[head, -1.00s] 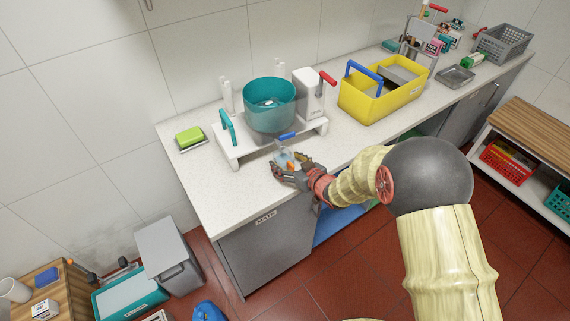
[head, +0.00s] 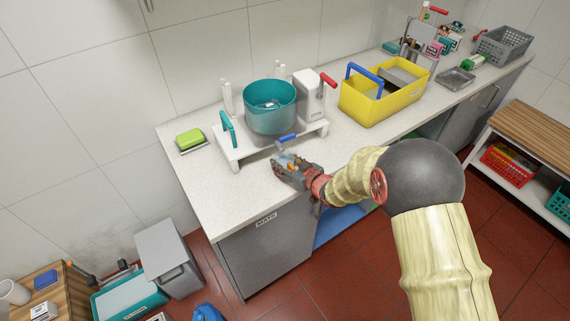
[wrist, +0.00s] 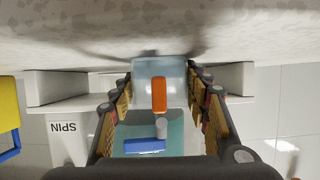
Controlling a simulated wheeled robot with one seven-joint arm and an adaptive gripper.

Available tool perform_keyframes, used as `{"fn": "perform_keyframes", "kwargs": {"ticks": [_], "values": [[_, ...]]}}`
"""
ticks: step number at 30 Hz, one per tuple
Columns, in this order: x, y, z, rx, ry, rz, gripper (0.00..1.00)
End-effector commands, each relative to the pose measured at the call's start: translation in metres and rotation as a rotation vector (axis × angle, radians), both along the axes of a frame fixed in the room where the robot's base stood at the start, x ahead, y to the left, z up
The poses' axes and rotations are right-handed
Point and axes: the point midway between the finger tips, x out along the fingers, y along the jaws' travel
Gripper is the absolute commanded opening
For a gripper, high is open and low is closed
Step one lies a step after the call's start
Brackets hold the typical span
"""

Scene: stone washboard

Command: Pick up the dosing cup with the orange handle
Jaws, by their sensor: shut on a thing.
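The dosing cup (wrist: 145,72) is pale, see-through blue with an orange handle (wrist: 159,95). In the wrist view it sits between the two fingers of my gripper (wrist: 160,88), which are shut on it from both sides. In the head view my gripper (head: 282,167) is low over the front of the counter, before the white stand. The cup (head: 283,159) is mostly hidden by the fingers there. I cannot tell whether the cup touches the counter.
The white stand (head: 235,154) behind my gripper carries a teal pot (head: 270,118) and a white box (head: 309,98) with a red handle. A blue handle (head: 286,137) sticks out just behind my gripper. A yellow caddy (head: 372,112) stands to the right. The counter's left front is clear.

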Motion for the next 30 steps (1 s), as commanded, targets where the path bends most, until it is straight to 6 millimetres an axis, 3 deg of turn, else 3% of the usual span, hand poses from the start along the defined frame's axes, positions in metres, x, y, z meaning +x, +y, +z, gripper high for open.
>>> {"fn": "perform_keyframes", "kwargs": {"ticks": [8, 20, 30], "values": [[0.0, 0.0, 0.0, 0.0, 0.0, 0.0, 0.2], [0.0, 0.0, 0.002, 0.001, -0.001, 0.0, 0.2], [0.0, 0.0, 0.017, 0.001, -0.001, 0.0, 0.2]]}}
